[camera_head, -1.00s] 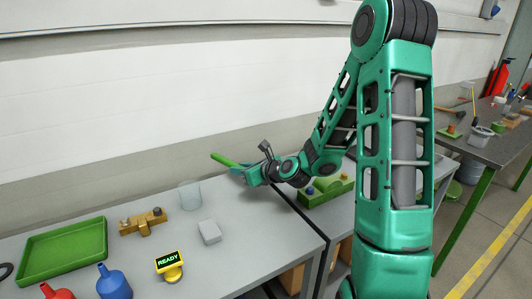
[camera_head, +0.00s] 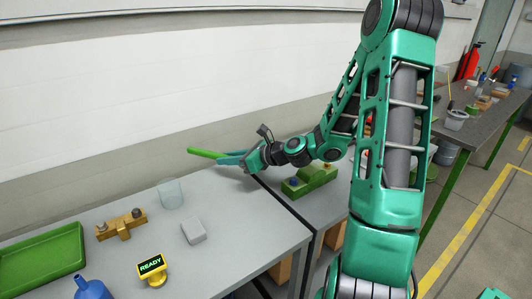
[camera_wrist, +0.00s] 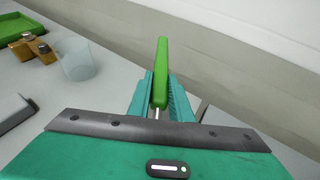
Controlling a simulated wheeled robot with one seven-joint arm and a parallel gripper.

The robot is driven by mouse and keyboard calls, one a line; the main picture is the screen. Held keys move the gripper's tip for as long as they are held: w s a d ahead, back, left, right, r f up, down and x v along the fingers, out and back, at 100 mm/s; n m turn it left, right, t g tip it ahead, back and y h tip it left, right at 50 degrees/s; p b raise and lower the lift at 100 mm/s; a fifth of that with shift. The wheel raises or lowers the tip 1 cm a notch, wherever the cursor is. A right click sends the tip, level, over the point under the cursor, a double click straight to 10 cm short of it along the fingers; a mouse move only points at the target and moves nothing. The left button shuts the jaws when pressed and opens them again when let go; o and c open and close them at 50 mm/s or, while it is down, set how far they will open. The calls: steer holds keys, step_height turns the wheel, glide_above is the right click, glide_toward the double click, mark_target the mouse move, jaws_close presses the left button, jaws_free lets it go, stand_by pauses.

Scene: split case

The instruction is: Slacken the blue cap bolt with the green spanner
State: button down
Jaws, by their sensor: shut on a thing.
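My gripper (camera_head: 236,159) is shut on the green spanner (camera_head: 205,153). It holds the spanner above the back of the bench, with the green handle pointing left. In the wrist view the handle (camera_wrist: 161,65) stands out between the two teal fingers; a bit of bare metal shows below it, and the spanner's jaw end is hidden. The blue cap bolt (camera_head: 294,181) is on the left part of a green block (camera_head: 318,177) on the bench section to the right. My gripper is left of and apart from the bolt.
A clear cup (camera_head: 171,194), a brass-coloured block with bolts (camera_head: 121,225), a grey box (camera_head: 193,231), a yellow READY display (camera_head: 152,268) and a green tray (camera_head: 40,262) stand on the left bench (camera_head: 240,235). A dark gap separates the bench sections. The wall is close behind the spanner.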

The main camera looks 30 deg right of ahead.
steer(key=s+d+r+n+g+y, duration=0.2)
steer(key=s+d+r+n, duration=0.1)
steer(key=s, duration=0.4)
steer(key=s+d+r+n+g+y, duration=0.3)
steer(key=s+r, duration=0.1)
steer(key=s, duration=0.3)
steer(key=shift+r+y, duration=0.3)
steer(key=shift+r, duration=0.05)
steer(key=shift+d, duration=0.15)
steer(key=shift+f, duration=2.9)
steer(key=shift+s+f, duration=0.1)
steer(key=shift+f, duration=1.1)
steer(key=c, duration=1.5)
jaws_free()
steer(key=shift+c, duration=0.2)
